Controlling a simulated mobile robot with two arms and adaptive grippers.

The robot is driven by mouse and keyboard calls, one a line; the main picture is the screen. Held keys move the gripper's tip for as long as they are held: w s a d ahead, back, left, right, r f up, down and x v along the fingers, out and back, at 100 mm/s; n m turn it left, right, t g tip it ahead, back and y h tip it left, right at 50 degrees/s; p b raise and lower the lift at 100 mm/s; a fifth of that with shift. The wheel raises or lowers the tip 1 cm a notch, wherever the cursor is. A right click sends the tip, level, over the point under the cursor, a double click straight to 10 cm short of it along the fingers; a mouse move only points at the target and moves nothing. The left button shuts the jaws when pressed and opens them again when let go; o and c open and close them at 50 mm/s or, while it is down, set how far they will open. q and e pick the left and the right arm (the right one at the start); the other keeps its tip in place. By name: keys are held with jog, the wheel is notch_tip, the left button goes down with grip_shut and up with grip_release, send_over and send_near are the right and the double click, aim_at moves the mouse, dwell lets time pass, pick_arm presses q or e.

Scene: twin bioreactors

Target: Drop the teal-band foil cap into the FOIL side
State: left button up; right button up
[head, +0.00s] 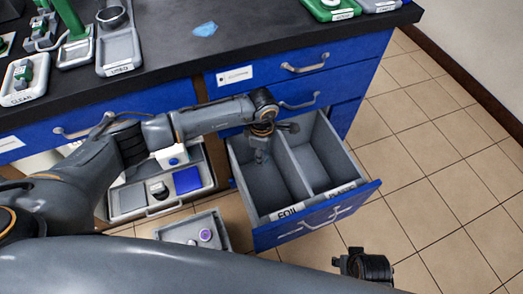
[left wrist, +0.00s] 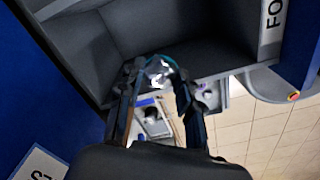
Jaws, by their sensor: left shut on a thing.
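The foil cap (left wrist: 160,70), shiny silver with a teal edge, sits between the fingertips of my left gripper (left wrist: 157,82) in the left wrist view. The gripper is shut on it. In the head view my left gripper (head: 262,157) points down at the far end of the FOIL compartment of the open blue drawer (head: 313,222); the cap is hidden there. The FOIL label (head: 287,212) is on the near edge of the left compartment. A grey divider (head: 292,165) separates it from the right compartment. My right gripper (head: 365,266) is at the lower right, away from the drawer; its fingers are unclear.
Left of the drawer, a grey tray (head: 128,202) holds a blue block (head: 187,180) and other items. A lower grey bin (head: 180,232) holds a small purple-and-white item (head: 205,235). The black counter (head: 255,45) stands above. Tiled floor (head: 430,170) is clear at right.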

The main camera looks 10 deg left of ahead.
pick_arm(q)
jog(key=o, duration=0.8)
jog(key=shift+o, duration=0.2)
notch_tip(320, 180, up, 12)
dwell(0.5)
